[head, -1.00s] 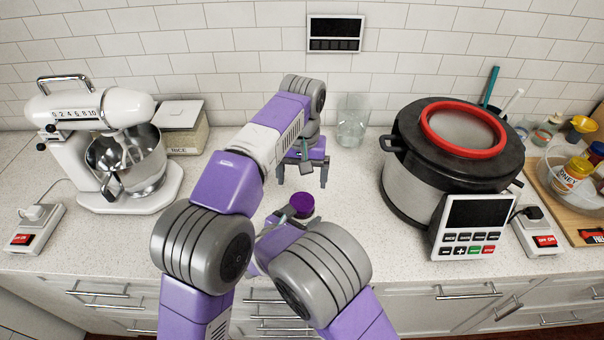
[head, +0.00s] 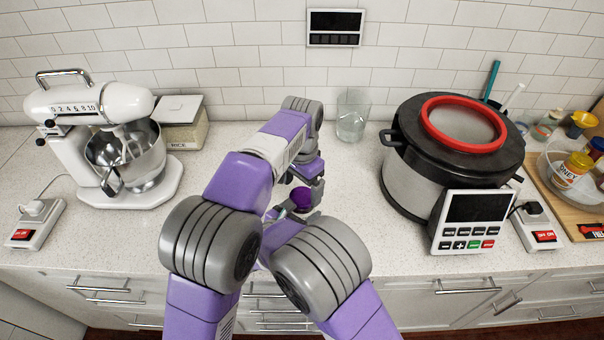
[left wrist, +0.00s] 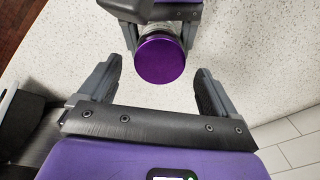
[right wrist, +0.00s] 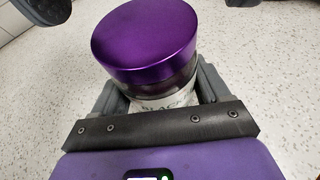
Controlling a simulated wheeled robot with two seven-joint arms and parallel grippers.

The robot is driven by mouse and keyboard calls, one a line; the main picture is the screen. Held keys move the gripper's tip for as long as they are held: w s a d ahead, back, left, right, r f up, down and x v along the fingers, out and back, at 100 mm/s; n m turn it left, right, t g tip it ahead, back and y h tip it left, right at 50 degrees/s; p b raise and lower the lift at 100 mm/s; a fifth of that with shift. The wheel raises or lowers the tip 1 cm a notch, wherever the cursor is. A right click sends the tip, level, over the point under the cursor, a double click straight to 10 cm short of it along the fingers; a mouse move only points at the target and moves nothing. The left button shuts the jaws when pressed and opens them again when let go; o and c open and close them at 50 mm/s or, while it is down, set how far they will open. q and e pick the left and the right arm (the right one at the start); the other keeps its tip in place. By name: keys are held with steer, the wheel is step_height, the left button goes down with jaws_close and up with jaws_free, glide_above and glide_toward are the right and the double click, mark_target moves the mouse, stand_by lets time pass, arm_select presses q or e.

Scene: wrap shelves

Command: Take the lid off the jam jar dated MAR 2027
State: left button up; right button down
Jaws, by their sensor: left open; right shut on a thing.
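The jam jar (right wrist: 165,101) has a purple lid (right wrist: 145,38) and a pale label with dark letters, partly hidden; I cannot read a date. In the right wrist view, my right gripper (right wrist: 165,95) is shut on the jar's body below the lid. The lid is on the jar. In the head view, the purple lid (head: 301,197) shows between my two arms. My left gripper (left wrist: 155,82) is open, its fingers on either side of the lid in the left wrist view and apart from it. Its fingers are mostly hidden in the head view.
A white stand mixer (head: 95,105) is at the left, with a rice box (head: 187,132) behind it. A large cooker (head: 410,165) is on the right. The counter between mixer and arms is clear.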

arm_select(q)
steer(key=shift+f, duration=1.15)
steer(key=c, duration=1.1)
steer(key=n, duration=0.5)
steer(key=shift+c, duration=0.2)
steer(key=shift+r, duration=0.2)
steer(key=shift+r, duration=0.95)
steer(key=shift+r, duration=0.1)
